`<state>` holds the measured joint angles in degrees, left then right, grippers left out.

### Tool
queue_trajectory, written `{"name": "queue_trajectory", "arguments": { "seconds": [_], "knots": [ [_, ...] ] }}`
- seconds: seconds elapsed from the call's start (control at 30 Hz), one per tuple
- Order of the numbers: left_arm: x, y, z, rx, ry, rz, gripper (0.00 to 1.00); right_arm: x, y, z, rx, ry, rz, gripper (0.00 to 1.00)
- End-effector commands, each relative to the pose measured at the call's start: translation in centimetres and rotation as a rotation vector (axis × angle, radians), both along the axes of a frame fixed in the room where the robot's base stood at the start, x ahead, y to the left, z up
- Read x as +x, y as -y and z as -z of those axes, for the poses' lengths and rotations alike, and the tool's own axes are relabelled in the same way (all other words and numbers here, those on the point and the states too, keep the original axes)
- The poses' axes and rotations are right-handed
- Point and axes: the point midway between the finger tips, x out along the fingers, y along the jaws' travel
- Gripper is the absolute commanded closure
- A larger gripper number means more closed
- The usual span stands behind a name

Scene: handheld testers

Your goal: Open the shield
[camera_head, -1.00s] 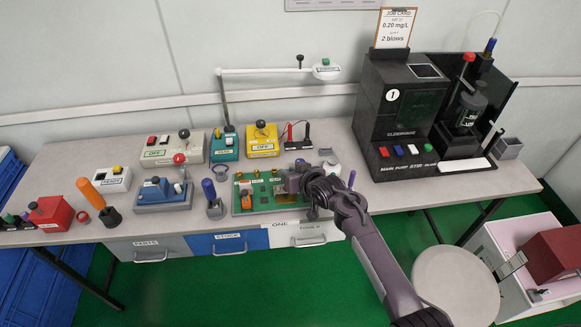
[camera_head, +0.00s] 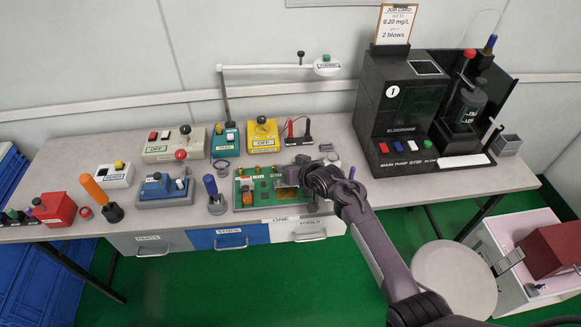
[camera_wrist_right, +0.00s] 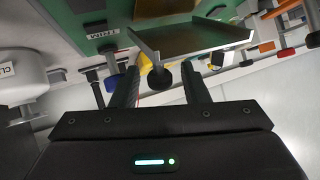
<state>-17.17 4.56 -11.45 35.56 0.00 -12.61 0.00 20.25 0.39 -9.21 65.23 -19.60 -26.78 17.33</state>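The green circuit board (camera_head: 247,197) lies near the front edge of the bench. A grey metal plate, which looks like the shield (camera_head: 287,177), stands tilted up from the board's right part. In the right wrist view the plate (camera_wrist_right: 205,42) sticks out from the board (camera_wrist_right: 72,22), with a dark round knob (camera_wrist_right: 161,76) at its edge. My right gripper (camera_head: 302,178) reaches over the right side of the board from the lower right. In the wrist view its two fingers (camera_wrist_right: 160,84) are apart, one on each side of the knob, with visible gaps. My left gripper is not in view.
A blue-handled tool (camera_head: 212,190) stands left of the board and a yellow box (camera_head: 262,135) behind it. A large black machine (camera_head: 395,110) is at right. A lamp arm (camera_head: 270,68) spans above the back. A round stool (camera_head: 450,280) stands in front.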

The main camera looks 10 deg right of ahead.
Motion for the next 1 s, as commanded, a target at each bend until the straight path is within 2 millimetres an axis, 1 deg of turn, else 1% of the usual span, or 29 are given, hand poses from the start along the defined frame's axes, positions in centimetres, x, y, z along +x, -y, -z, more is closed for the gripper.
{"name": "queue_trajectory", "arguments": {
  "seconds": [0.17, 0.27, 0.6, 0.7, 0.83, 1.0],
  "knots": [
    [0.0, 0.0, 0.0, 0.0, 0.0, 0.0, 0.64, -0.1, 0.1, -0.1, 0.0, 0.0, 0.0, 0.59],
    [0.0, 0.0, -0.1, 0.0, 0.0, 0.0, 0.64, -0.7, 0.4, -0.4, 0.001, 0.0, 0.001, 0.59],
    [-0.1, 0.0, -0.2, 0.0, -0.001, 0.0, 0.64, -4.3, 2.2, -3.0, -0.001, 0.0, 0.0, 0.59],
    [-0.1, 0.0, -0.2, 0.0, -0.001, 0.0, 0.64, -5.1, 2.6, -3.6, 0.0, 0.001, 0.0, 0.59],
    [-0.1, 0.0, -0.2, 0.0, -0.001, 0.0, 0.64, -5.8, 2.9, -4.0, 0.0, -0.001, 0.0, 0.59],
    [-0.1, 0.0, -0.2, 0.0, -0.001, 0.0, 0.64, -5.9, 3.0, -4.2, 0.001, 0.0, 0.001, 0.59]
  ]
}}
